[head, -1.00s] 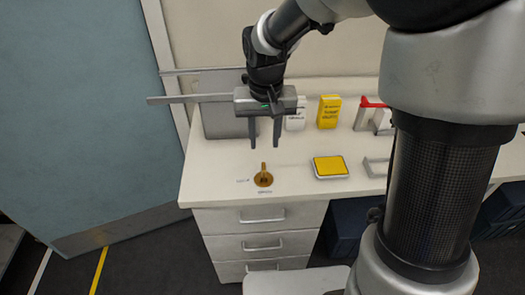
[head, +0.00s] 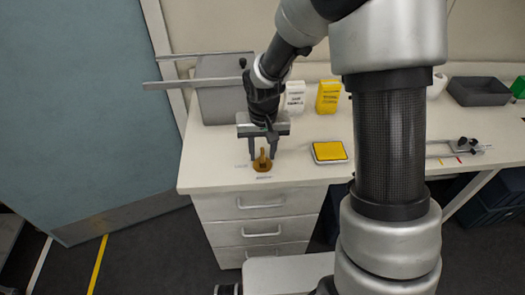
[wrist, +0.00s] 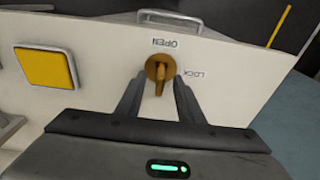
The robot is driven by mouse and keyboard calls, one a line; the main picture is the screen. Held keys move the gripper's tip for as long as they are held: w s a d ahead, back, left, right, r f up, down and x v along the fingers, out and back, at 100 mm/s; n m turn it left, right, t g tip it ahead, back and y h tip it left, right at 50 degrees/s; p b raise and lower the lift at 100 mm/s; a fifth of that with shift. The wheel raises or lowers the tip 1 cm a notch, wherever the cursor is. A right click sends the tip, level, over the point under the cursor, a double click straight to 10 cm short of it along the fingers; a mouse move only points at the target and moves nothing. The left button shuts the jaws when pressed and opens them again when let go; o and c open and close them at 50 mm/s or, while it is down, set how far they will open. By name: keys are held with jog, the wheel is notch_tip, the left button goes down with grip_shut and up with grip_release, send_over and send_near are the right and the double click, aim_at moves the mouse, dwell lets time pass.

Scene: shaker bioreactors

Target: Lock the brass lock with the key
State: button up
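The brass lock (head: 262,166) is a round brass disc on the white counter near its front edge. The key (head: 262,154) stands up from it, and in the wrist view the key (wrist: 161,76) points from the disc toward me. The wrist view shows the label OPEN (wrist: 165,42) beyond the disc and LOCK (wrist: 194,73) to its right, both upside down. My gripper (head: 262,158) is above the lock with its two fingers apart, one on each side of the key. In the wrist view the fingers (wrist: 160,84) show gaps to the key. Contact cannot be told.
A yellow-topped square pad (head: 329,151) lies to the right of the lock. A white box (head: 295,97) and a yellow box (head: 328,97) stand at the back. A grey panel (head: 217,88) stands behind my gripper. A drawer unit (head: 262,228) is below the counter.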

grip_shut()
jog(key=shift+s+f+b, duration=0.1)
jog(key=shift+f+b, duration=0.2)
dwell(0.4)
jog(key=n+p, duration=0.2)
jog(key=n, duration=0.1)
jog(key=shift+n, duration=0.4)
jog(key=shift+n+y, duration=0.3)
jog(key=shift+n, duration=0.2)
jog(key=shift+s+f, duration=0.1)
